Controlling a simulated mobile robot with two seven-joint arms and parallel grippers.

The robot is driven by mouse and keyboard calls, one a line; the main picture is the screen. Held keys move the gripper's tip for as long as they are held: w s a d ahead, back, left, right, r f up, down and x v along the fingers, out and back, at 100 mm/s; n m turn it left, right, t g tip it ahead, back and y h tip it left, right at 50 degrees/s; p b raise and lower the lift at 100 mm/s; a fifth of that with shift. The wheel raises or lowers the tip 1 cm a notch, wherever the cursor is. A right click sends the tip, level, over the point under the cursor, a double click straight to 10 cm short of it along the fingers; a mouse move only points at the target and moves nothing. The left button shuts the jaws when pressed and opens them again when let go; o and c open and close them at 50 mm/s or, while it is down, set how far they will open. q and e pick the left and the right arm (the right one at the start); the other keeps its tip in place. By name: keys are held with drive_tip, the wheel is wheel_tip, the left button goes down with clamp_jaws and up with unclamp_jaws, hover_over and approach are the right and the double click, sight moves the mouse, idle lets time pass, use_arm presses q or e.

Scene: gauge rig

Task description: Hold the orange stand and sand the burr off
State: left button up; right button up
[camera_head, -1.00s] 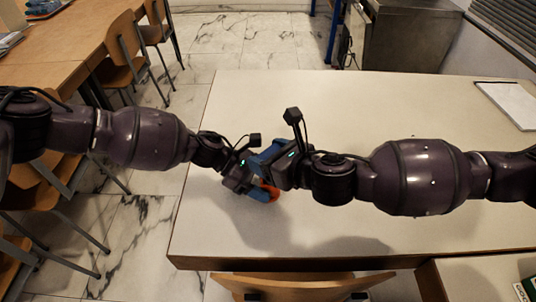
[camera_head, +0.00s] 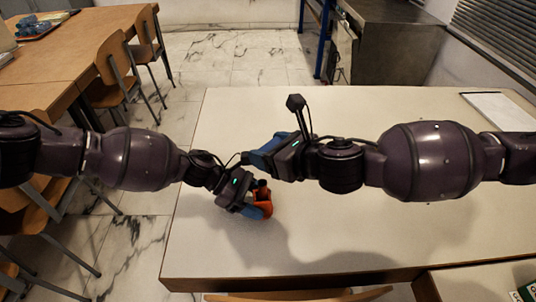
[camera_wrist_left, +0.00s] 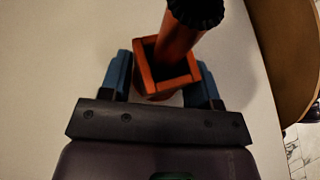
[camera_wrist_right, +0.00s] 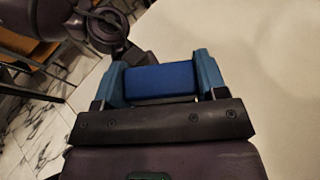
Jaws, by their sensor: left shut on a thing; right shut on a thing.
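The orange stand (camera_head: 264,200) is near the table's left front part. It has a square socket with an orange post and a dark ribbed top (camera_head: 262,184); it fills the middle of the left wrist view (camera_wrist_left: 168,78). My left gripper (camera_head: 256,208) is shut on the square part, one blue finger on each side. My right gripper (camera_head: 262,157) is shut on a blue block (camera_wrist_right: 159,81), seen between its fingers in the right wrist view. The block is behind and apart from the stand's top. I cannot make out the burr.
The pale table (camera_head: 400,235) is clear to the right, with a white tray-like panel (camera_head: 497,110) at its far right. A chair (camera_head: 300,296) stands at the front edge. Other chairs (camera_head: 110,68) and a wooden table (camera_head: 60,62) are at left.

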sight(262, 181)
idle(0.5)
drive_tip(key=shift+s+a, duration=1)
drive_tip(key=shift+s, duration=0.05)
drive_tip(key=shift+f, duration=1.85)
drive_tip(key=shift+f, duration=0.6)
drive_tip(key=shift+w+d, duration=0.1)
drive_tip(key=shift+w+d+f, duration=0.15)
drive_tip(key=shift+w+d, duration=0.35)
drive_tip(key=shift+d, duration=0.05)
drive_tip(key=shift+s, duration=0.1)
